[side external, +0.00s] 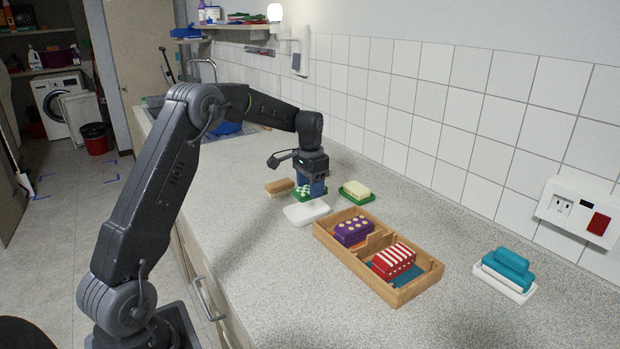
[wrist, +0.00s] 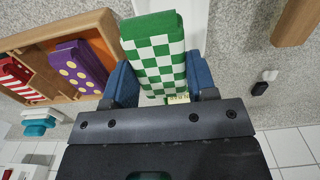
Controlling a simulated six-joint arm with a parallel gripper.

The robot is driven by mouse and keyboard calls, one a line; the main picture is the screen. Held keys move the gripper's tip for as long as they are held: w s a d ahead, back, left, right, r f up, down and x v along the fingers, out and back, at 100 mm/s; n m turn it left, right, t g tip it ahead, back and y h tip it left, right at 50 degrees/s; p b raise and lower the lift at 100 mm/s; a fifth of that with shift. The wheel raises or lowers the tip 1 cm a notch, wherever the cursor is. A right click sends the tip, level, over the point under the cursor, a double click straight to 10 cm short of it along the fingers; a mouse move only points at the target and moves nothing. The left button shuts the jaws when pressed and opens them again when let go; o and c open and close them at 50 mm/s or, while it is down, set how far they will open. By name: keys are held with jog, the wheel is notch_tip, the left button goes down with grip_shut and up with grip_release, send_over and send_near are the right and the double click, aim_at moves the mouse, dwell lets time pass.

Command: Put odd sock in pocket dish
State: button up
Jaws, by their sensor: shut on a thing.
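My gripper (side external: 314,185) has blue fingers and is shut on a folded green-and-white checkered sock (wrist: 155,50). In the side external view the sock (side external: 302,192) is partly hidden by the fingers. A shallow white dish (side external: 306,213) sits on the counter just in front of the gripper and looks empty. Part of a white surface, likely this dish (wrist: 195,28), shows behind the sock in the wrist view. A folded purple sock with yellow dots (side external: 353,231) and a folded red-and-white striped sock (side external: 393,261) lie in separate compartments of a wooden tray (side external: 342,256).
A cream block on a green dish (side external: 357,199) stands right of the gripper. A brown block (side external: 279,186) lies to its left. A teal item (side external: 509,268) rests on a white dish (side external: 507,287) at right. The tiled wall (side external: 450,110) bounds the counter's back; its front right is clear.

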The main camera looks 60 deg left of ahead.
jog(key=shift+f, duration=0.15)
jog(key=o, duration=1)
notch_tip(320, 180, up, 14)
jog(key=shift+f, duration=0.1)
dwell(0.3)
